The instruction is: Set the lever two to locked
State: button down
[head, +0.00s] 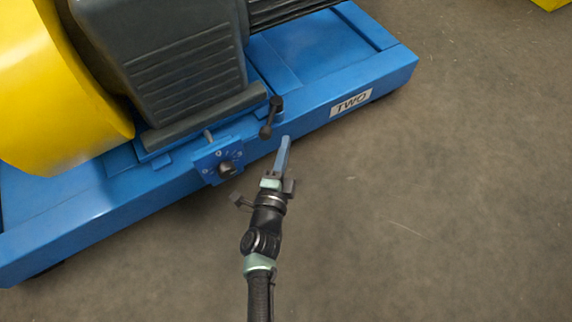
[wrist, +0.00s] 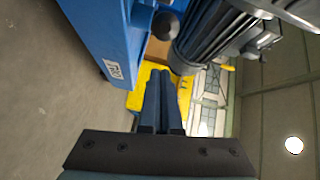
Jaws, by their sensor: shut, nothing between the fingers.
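Lever two is a short black lever (head: 269,118) with rounded ends. It stands on the blue base frame (head: 310,115) beside the dark motor housing, left of the label TWO (head: 351,103). A dark round knob (wrist: 165,25), which looks like the lever's, shows at the top of the wrist view. My gripper (head: 286,140) has its blue fingers together and empty, just right of and below the lever, with a small gap in the picture. The fingers (wrist: 160,75) point toward the machine in the wrist view. Which lever position means locked cannot be read.
A small blue plate with a dial and black knob (head: 227,169) sits on the frame's front, left of my fingers. The dark ribbed motor housing (head: 185,70) and a yellow guard (head: 60,95) rise behind. The floor (head: 430,220) to the right is clear.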

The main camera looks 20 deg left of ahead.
jog(key=shift+a+f, duration=0.2)
jog(key=shift+a, duration=1.05)
